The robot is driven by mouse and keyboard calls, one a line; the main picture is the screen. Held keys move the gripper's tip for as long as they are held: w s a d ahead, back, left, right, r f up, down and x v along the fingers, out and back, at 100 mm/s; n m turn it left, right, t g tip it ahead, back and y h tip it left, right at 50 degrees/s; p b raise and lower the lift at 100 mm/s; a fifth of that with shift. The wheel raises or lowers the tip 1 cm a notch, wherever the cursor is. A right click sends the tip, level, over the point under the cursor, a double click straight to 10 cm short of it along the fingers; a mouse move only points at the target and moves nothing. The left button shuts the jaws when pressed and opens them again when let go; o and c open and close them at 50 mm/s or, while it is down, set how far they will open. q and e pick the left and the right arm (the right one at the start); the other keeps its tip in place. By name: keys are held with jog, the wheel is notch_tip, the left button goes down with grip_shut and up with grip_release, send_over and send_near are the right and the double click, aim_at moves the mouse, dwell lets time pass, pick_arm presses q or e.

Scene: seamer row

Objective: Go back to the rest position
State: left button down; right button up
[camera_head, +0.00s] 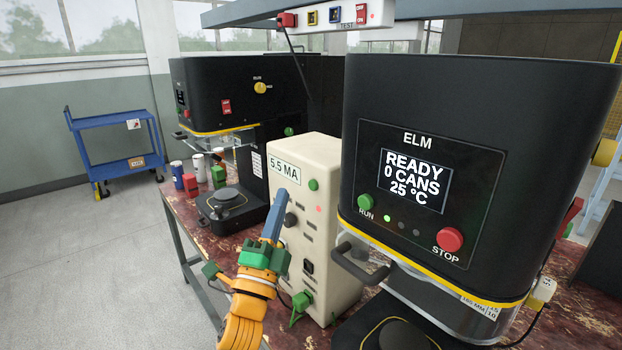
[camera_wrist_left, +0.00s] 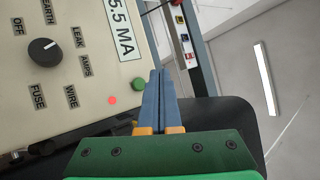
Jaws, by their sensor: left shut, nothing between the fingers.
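My left gripper (camera_head: 274,218) is in front of the cream tester box (camera_head: 325,180), its blue fingers pointing up and together with nothing between them. In the left wrist view the shut fingers (camera_wrist_left: 158,85) show beside the tester's panel (camera_wrist_left: 70,85), close to its green button (camera_wrist_left: 138,84) and lit red lamp (camera_wrist_left: 113,100). Whether the fingertips touch the panel I cannot tell. The tester's display reads 5.5 MA. My right gripper is not in view.
The black ELM seamer (camera_head: 480,120) stands at the right, its screen reading READY, 0 CANS, 25 °C. Another black seamer (camera_head: 230,95) stands behind at the left, with several cans on the worn red bench (camera_head: 185,212). A blue cart (camera_head: 112,125) stands on open floor at the left.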

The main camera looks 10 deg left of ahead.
pick_arm(q)
jog(key=shift+s+a, duration=0.3)
jog(key=shift+s, duration=0.15)
